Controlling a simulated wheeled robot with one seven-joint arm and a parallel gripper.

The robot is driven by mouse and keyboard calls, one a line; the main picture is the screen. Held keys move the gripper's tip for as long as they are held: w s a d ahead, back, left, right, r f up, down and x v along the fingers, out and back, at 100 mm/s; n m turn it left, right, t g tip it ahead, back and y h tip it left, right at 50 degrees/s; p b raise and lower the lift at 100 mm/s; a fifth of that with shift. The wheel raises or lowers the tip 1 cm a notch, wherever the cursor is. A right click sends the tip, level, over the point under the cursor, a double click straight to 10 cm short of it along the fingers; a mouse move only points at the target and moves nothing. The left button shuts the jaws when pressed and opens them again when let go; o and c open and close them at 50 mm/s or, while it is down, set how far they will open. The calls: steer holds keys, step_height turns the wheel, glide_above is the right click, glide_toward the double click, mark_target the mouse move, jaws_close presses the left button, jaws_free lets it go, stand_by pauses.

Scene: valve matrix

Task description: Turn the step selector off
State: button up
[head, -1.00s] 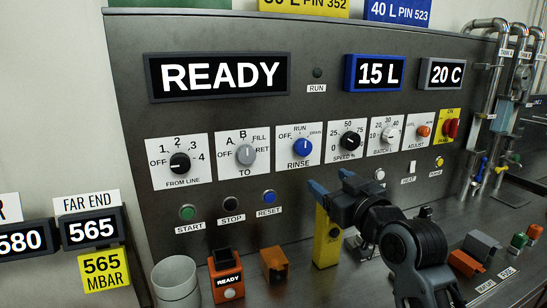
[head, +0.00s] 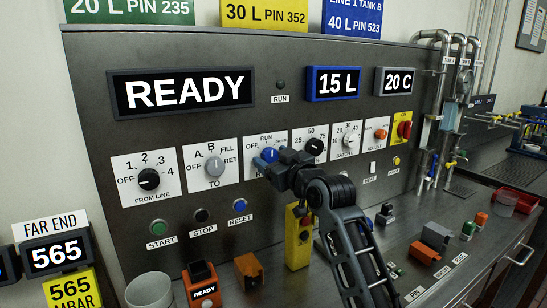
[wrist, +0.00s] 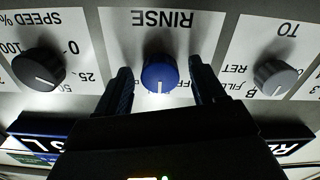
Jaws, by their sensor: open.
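The step selector (wrist: 160,73) is the blue knob labelled RINSE, with OFF, RUN and DRAIN marks. Its white mark points to RUN, which is downward in the upside-down wrist view. My gripper (wrist: 160,82) is open, with one finger on each side of the knob and a visible gap to both. In the head view my gripper (head: 268,160) is at the panel and covers much of the knob and its label. OFF shows partly beside the knob in the wrist view.
The FROM LINE knob (head: 148,179) and TO knob (head: 214,167) sit to the left. The SPEED knob (head: 314,147) is close on the right. START (head: 157,227), STOP and RESET (head: 239,206) buttons lie below. A yellow box (head: 297,250) stands under my arm.

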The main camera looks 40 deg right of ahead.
steer(key=shift+c, duration=0.3)
steer(key=c, duration=1)
steer(key=shift+f+n+b, duration=0.15)
steer(key=shift+n+b, duration=0.15)
steer(key=shift+b, duration=0.1)
steer(key=shift+n+b, duration=0.55)
steer(key=shift+n, duration=0.05)
steer(key=n+b, duration=0.2)
steer(key=shift+n, duration=0.3)
steer(key=n+b, duration=0.3)
steer(key=n, duration=0.2)
steer(key=shift+n, duration=0.4)
